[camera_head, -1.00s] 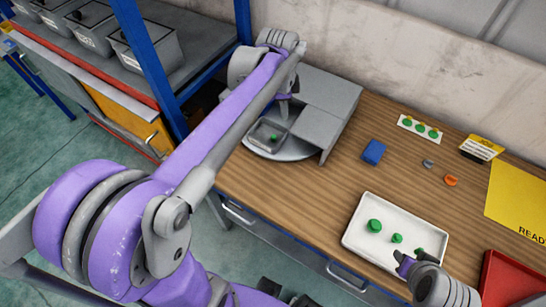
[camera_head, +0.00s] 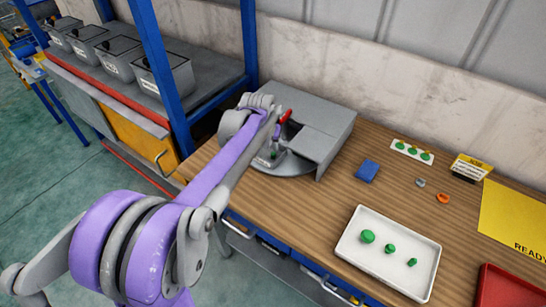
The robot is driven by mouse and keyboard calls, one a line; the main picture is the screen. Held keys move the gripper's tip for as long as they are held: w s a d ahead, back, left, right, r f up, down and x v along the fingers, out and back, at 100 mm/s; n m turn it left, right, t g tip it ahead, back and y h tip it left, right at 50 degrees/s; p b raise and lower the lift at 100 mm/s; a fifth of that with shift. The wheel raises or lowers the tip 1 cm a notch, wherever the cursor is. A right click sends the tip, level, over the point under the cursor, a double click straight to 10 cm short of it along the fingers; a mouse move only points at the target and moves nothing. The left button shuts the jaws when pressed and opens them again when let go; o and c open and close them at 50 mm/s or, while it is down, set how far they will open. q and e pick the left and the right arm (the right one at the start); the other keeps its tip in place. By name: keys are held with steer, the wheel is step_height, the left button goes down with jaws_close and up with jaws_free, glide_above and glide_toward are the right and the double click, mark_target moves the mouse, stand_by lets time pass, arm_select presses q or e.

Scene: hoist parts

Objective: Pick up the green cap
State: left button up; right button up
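Three green caps of different sizes lie apart in a white tray: a large one (camera_head: 367,236), a middle one (camera_head: 390,249) and a small one (camera_head: 412,262). My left arm reaches from the lower left to the grey machine (camera_head: 325,122). Its gripper end (camera_head: 272,148) is over the machine's base, and the fingers are too small and covered to read. My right gripper is not in view.
The white tray (camera_head: 345,252) stands at the table's front. Behind it are a blue block (camera_head: 367,171), a white card (camera_head: 399,147) with green pieces, a grey piece (camera_head: 420,183), an orange ring (camera_head: 443,198) and a yellow mat (camera_head: 515,213). A red tray (camera_head: 510,290) is at lower right.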

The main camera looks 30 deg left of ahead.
mark_target(273, 154)
arm_select(q)
steer(key=x, duration=0.6)
steer(key=shift+d+f, duration=0.1)
steer(key=shift+d, duration=0.05)
jaws_close()
